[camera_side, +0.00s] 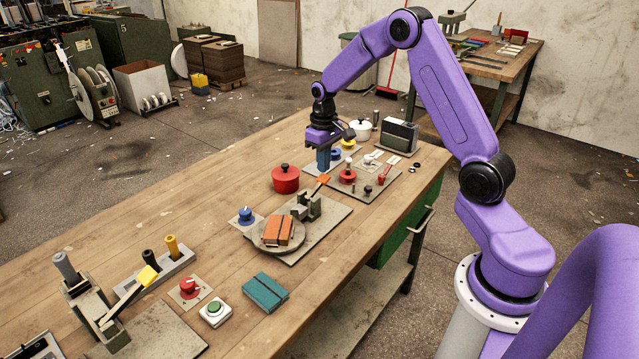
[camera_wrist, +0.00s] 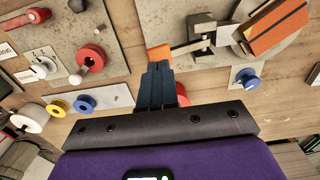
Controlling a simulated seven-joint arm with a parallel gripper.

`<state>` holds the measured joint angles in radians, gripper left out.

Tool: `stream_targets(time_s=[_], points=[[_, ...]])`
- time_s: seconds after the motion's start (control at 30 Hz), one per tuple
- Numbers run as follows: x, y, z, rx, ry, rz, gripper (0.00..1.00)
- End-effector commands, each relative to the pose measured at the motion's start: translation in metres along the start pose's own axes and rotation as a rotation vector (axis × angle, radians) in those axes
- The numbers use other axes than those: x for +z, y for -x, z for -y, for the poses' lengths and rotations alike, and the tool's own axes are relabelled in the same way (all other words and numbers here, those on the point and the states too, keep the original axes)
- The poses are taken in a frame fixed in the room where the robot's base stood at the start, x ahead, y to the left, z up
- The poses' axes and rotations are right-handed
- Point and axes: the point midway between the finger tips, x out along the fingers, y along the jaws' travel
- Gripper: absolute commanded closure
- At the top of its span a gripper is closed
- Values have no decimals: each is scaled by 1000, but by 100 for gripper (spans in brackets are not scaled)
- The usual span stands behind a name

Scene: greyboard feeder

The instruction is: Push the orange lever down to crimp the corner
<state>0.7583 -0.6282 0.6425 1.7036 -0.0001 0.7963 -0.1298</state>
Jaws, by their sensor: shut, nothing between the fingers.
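The orange lever end (camera_side: 323,180) sticks up at an angle from a grey-green crimping tool (camera_side: 307,206) on a metal plate. In the wrist view the lever end (camera_wrist: 159,53) lies just beyond my fingertips, with its arm running right to the tool (camera_wrist: 205,32). My gripper (camera_side: 323,168) is shut and empty, its blue fingers pointing down just above the lever end. In the wrist view my gripper (camera_wrist: 157,68) is close to the lever end; I cannot tell whether they touch. An orange box with a dark band (camera_side: 278,231) lies on a round turntable (camera_side: 262,244) beside the tool.
A red lidded pot (camera_side: 285,179) stands left of my gripper. A plate with red knobs (camera_side: 372,188) lies to the right. Bare wood lies at the left.

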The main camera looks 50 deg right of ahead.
Motion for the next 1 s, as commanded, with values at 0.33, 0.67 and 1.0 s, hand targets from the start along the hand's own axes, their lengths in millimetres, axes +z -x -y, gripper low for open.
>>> stream_targets(time_s=[0.33,0.67,1.0], points=[[-1,31,0,0,0,-4,100],[0,42,0,0,1,-1,100],[7,50,26,0,57,-4,100]])
